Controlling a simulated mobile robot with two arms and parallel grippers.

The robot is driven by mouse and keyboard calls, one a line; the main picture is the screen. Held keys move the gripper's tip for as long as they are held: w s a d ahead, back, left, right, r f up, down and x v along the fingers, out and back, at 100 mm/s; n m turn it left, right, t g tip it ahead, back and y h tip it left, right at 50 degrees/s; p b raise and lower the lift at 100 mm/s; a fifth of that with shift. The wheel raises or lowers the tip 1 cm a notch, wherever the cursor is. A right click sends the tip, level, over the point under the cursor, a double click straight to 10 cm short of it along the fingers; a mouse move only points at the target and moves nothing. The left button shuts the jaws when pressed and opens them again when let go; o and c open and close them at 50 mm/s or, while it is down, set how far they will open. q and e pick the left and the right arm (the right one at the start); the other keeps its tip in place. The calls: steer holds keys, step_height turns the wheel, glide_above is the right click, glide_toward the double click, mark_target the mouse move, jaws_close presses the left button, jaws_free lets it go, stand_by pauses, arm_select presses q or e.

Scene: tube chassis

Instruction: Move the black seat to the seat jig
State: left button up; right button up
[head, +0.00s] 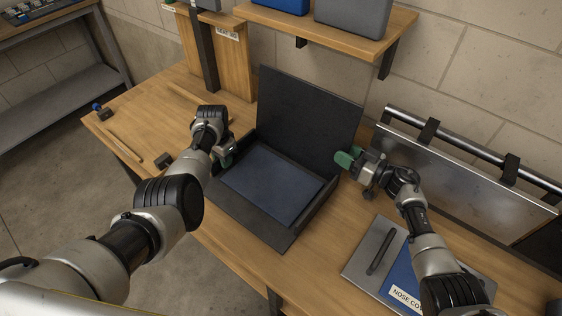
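The black seat (306,112) stands on the wooden bench in the middle of the head view. It has a tall upright back panel, a low side wall and a flat base with a dark blue panel (268,184) lying in it. My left gripper (227,160) is at the seat's left side, its green fingertip close to the edge. My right gripper (346,158) is at the right side, its green pads close to the back panel's lower right corner. Whether either gripper touches or grips the seat cannot be told.
A grey plate with a handle (381,251) and a blue part labelled "NOSE CO…" lies at lower right, partly under my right arm. A silver panel on a rail (465,180) stands at right. The bench's left end is mostly clear.

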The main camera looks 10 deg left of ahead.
arm_select(q)
steer(key=shift+a+f, duration=0.1)
steer(key=shift+f, duration=0.4)
arm_select(e)
steer(key=shift+w+a, duration=0.2)
steer(key=shift+a, duration=0.3)
arm_select(q)
jaws_close()
arm_select(e)
steer(key=c, duration=0.4)
jaws_close()
